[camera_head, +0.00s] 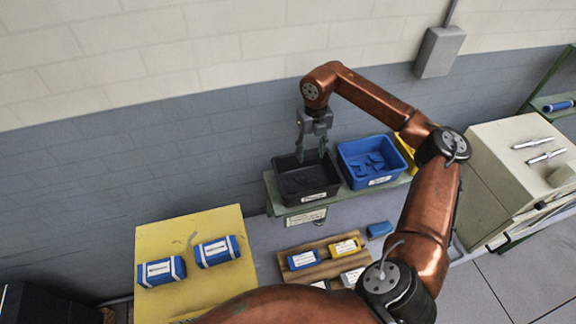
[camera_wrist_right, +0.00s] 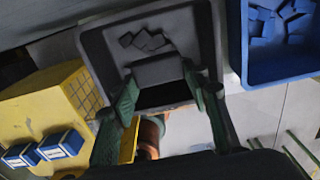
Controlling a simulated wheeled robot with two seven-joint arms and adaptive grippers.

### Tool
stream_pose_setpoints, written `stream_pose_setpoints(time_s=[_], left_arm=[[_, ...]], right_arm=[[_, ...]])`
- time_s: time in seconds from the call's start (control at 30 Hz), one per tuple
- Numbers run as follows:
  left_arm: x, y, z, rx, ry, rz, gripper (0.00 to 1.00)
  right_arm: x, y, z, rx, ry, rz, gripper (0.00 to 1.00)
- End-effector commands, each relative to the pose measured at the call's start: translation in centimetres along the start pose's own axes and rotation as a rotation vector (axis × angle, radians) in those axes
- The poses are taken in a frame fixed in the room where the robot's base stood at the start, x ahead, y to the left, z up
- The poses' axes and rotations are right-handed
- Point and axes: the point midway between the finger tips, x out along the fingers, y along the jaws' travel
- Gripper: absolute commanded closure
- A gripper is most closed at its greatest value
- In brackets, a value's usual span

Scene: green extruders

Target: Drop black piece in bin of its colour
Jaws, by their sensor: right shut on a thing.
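The black bin (camera_head: 282,188) stands on a green-edged stand by the wall, with dark pieces inside. My right gripper (camera_head: 312,155) points down over this bin. In the right wrist view its green fingers (camera_wrist_right: 160,82) are shut on a black piece (camera_wrist_right: 157,70), with the black bin (camera_wrist_right: 95,50) below and around it. Several small dark pieces (camera_wrist_right: 146,41) lie on the bin floor. In the head view the held piece is hard to make out against the dark bin. My left gripper is not in view.
The blue bin (camera_head: 347,173) with blue pieces stands right beside the black bin. A yellow bin (camera_head: 406,158) is partly hidden behind my right arm. A yellow table (camera_head: 190,265) holds two blue-and-white packs. A wooden tray (camera_head: 325,268) holds more packs.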

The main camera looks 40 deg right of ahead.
Motion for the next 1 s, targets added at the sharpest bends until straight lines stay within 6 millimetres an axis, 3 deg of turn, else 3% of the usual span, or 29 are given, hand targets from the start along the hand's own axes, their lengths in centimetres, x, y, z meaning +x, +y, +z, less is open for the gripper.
stream_pose_setpoints(time_s=[0.3, 0.47, 0.6, 0.73, 0.83, 0.93, 0.97, 1.0], left_arm=[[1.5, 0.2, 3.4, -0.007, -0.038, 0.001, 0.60], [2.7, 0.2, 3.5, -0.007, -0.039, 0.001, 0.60], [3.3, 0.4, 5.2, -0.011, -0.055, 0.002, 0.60], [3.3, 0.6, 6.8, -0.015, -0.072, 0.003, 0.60], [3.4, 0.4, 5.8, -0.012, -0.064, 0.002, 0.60], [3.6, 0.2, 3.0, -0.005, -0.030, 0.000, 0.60], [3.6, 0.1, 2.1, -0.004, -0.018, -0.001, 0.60], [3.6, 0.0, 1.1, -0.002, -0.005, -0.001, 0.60]], right_arm=[[2.0, -0.6, -2.1, -0.001, -0.008, -0.003, 0.81], [4.3, -0.3, -0.6, 0.001, -0.001, -0.001, 0.81], [6.2, 0.3, 1.1, -0.001, 0.010, -0.002, 0.81], [6.8, 0.4, 1.6, -0.001, 0.013, -0.003, 0.81], [6.6, 0.3, 1.4, 0.000, 0.012, -0.003, 0.81], [6.4, 0.1, 1.1, 0.001, 0.010, -0.003, 0.81], [6.3, 0.0, 0.9, 0.002, 0.008, -0.003, 0.57], [6.3, -0.1, 0.7, 0.002, 0.007, -0.003, 0.54]])
